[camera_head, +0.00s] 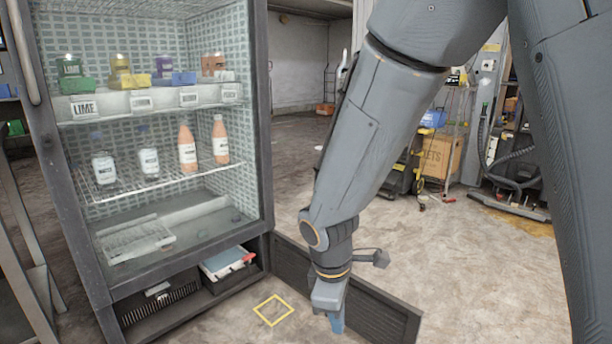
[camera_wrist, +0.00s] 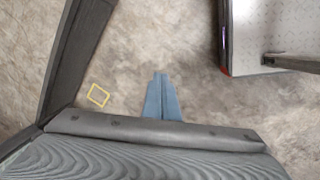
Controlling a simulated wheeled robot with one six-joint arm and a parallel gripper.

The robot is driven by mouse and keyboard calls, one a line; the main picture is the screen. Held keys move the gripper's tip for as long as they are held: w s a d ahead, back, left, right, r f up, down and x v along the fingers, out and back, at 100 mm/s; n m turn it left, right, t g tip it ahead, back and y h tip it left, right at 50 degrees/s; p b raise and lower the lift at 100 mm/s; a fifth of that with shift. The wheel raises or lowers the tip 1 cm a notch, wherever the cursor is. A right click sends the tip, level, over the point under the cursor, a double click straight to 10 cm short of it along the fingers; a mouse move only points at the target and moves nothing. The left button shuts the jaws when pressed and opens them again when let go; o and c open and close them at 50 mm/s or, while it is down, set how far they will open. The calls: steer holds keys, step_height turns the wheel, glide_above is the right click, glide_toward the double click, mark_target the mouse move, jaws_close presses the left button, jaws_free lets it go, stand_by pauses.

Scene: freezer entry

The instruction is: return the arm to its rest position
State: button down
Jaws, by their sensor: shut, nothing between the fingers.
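My gripper (camera_head: 336,325) hangs at the end of my arm, pointing down in the lower middle of the head view. Its blue fingers lie together in the wrist view (camera_wrist: 160,77), with nothing between them and bare floor beyond. My arm reaches down from the top right of the head view. The gripper appears in front of a low dark panel (camera_head: 385,312) beside the fridge; I cannot tell the gap between them.
An open-fronted fridge (camera_head: 258,110) at left holds bottles and coloured bins on shelves. A yellow square outline (camera_head: 273,310) lies on the floor left of my gripper. Cardboard boxes (camera_head: 440,157) and equipment stand at back right. The floor right of the panel is clear.

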steer(key=s+a+r+m+g+y, duration=0.1)
steer(key=s+a+r+m, duration=0.25)
steer(key=s, duration=0.45)
steer(key=s+a+r+m+y, duration=0.1)
steer(key=s+a+r+m, duration=0.1)
steer(key=s+r+m, duration=0.45)
steer(key=s+d+r+m+p, duration=0.2)
steer(key=d+r+m+p, duration=0.2)
steer(key=d+r+p, duration=1.4)
step_height(320, 180, up, 3)
steer(key=p, duration=0.8)
steer(key=shift+d+m+h, duration=0.15)
steer(key=shift+m+h, duration=0.15)
steer(key=shift+f, duration=0.15)
